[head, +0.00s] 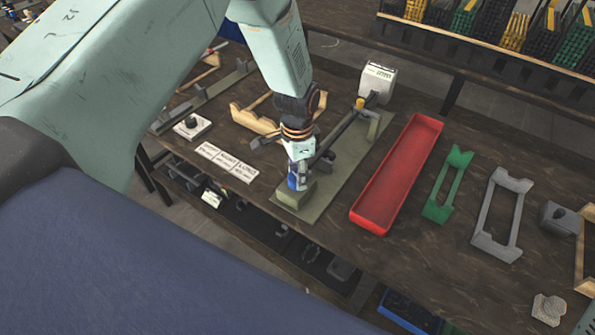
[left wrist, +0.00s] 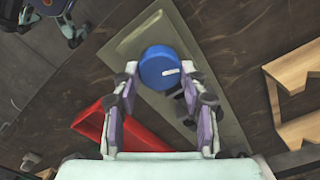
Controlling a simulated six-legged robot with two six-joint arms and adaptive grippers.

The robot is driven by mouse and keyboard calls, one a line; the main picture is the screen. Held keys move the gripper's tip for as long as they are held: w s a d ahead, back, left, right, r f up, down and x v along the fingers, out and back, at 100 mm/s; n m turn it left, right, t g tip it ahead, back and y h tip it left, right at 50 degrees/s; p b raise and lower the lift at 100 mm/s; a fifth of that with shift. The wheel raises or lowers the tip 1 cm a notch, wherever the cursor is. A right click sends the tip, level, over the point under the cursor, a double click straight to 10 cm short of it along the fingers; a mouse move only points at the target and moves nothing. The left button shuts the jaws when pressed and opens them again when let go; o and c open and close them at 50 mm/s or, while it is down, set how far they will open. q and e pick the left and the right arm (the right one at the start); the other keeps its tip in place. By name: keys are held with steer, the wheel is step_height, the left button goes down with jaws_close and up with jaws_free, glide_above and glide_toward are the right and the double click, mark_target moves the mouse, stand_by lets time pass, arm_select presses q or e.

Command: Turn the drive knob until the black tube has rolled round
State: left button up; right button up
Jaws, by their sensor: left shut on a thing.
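The blue drive knob (left wrist: 158,68), round with a white mark on its face, stands at the near end of the olive base plate (head: 345,180). My left gripper (head: 297,177) reaches down from above and is shut on the knob. In the left wrist view its two fingers (left wrist: 161,82) bear on either side of it. In the head view only a bit of the knob's blue (head: 292,184) shows by the fingers. The black tube (head: 337,138) runs along the plate from behind the gripper to the far end. Its near end is hidden.
A red tray (head: 372,222) lies to the right of the plate, with a green holder (head: 436,209) and a grey holder (head: 476,241) beyond. Wooden cradles (head: 258,123) and white label cards (head: 221,157) lie to the left.

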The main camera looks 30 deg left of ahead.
arm_select(q)
steer(key=shift+r, duration=0.1)
steer(key=n+p, duration=0.1)
steer(key=n, duration=0.2)
steer(key=n+p, duration=0.1)
steer(key=n, duration=0.2)
steer(key=shift+w+n, duration=0.1)
steer(key=shift+n, duration=0.3)
steer(key=n, duration=0.4)
steer(key=shift+p, duration=0.4)
steer(key=shift+n, duration=1.4)
steer(key=shift+a, duration=0.1)
steer(key=o, duration=0.7)
steer(key=shift+w, duration=0.1)
steer(key=o, duration=0.4)
steer(key=shift+s, duration=0.2)
steer(key=shift+o, duration=0.2)
